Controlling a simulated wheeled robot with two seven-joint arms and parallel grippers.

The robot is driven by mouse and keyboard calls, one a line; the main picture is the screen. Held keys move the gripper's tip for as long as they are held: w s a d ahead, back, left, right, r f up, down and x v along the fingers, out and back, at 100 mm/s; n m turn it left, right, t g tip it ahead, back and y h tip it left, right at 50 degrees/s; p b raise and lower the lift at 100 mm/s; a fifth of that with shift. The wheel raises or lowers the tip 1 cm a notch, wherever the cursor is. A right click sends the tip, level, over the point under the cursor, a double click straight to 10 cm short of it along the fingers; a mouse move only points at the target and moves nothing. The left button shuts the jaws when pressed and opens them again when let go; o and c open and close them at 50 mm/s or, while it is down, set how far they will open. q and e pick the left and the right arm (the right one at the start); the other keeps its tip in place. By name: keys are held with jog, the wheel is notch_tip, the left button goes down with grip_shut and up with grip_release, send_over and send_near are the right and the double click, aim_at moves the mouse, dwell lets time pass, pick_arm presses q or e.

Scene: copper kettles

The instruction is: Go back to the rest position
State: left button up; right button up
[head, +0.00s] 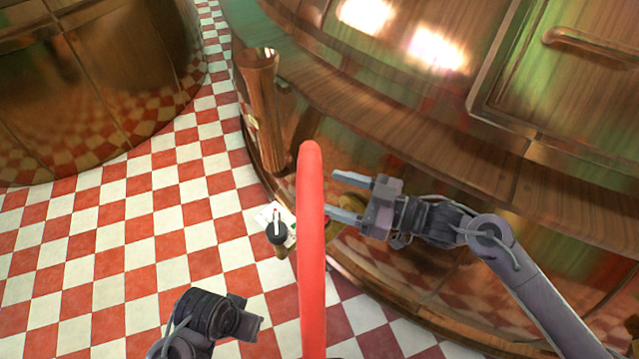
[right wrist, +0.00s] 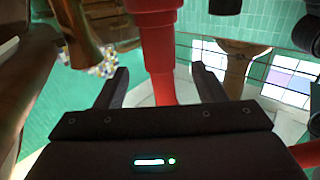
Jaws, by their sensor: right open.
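My right gripper (head: 333,195) is open in the head view, its two grey fingers pointing left in front of the copper kettle. In the right wrist view the fingers (right wrist: 160,88) stand wide apart with nothing gripped. A red upright bar (head: 312,250) stands just left of the fingertips in the head view. In the right wrist view a red post (right wrist: 157,50) appears beyond the gap between the fingers. My left gripper (head: 255,325) is low in the head view, over the floor; its fingers do not show clearly.
A large copper kettle (head: 430,115) fills the right, with a copper pipe (head: 262,110) at its side. Another kettle (head: 90,80) stands at upper left. A small black-knobbed fitting (head: 276,235) is by the near kettle's base. The checkered floor (head: 120,250) at left is clear.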

pick_arm(q)
jog(key=shift+a, duration=0.25)
pick_arm(e)
jog(key=shift+v, duration=1.1)
pick_arm(q)
jog(key=shift+w, duration=0.1)
